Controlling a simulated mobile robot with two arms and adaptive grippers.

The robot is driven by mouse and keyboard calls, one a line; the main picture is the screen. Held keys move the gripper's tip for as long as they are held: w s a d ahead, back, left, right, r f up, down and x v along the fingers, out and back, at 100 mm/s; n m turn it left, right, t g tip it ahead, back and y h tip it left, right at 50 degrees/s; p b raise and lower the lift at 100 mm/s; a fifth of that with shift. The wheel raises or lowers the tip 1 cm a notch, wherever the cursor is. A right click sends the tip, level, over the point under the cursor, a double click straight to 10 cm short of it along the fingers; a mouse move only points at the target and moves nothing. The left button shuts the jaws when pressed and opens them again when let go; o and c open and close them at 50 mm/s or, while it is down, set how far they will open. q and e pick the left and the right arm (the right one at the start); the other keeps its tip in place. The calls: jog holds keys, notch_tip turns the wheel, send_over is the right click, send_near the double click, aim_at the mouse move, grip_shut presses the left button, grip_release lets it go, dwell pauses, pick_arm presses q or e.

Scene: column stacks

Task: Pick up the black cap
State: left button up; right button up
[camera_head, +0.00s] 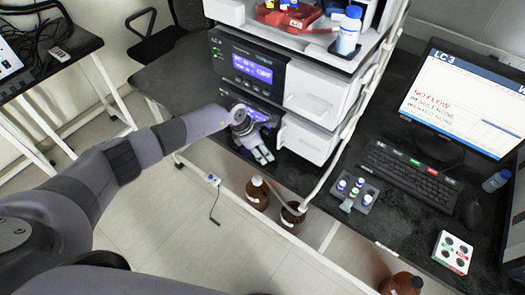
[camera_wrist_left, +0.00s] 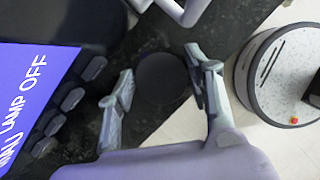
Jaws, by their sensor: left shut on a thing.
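The black cap (camera_wrist_left: 160,78) shows in the left wrist view as a dark round disc between my fingers. My left gripper (camera_wrist_left: 155,88) is shut on it, with one finger on each side. In the head view my left gripper (camera_head: 262,155) points down in front of the lower part of the instrument stack, near the bench edge. The cap cannot be made out there. What lies beneath the cap is hidden, so I cannot tell whether it touches the bench. My right gripper is in neither view.
The instrument stack (camera_head: 245,64) with white drawers (camera_head: 308,95) stands close to my left gripper. Brown bottles (camera_head: 257,194) stand below the bench edge. A grey vial rack (camera_head: 350,202), a keyboard (camera_head: 410,175) and a monitor (camera_head: 465,100) are to the right.

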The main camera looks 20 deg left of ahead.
aim_at(261, 152)
pick_arm(q)
jog(key=shift+r, duration=0.1)
jog(key=shift+s+a+r+b, duration=0.1)
jog(key=shift+s+r+b, duration=0.05)
jog(key=shift+b, duration=0.25)
notch_tip(261, 152, up, 6)
jog(key=shift+r+b, duration=0.25)
jog(key=shift+b, duration=0.65)
jog(key=s+a+b, duration=0.2)
jog(key=s+a, duration=0.1)
jog(key=s, duration=0.6)
jog(key=s+a+b, duration=0.2)
jog(key=s+a, duration=0.1)
jog(key=s, duration=0.6)
jog(key=shift+s+a, duration=0.3)
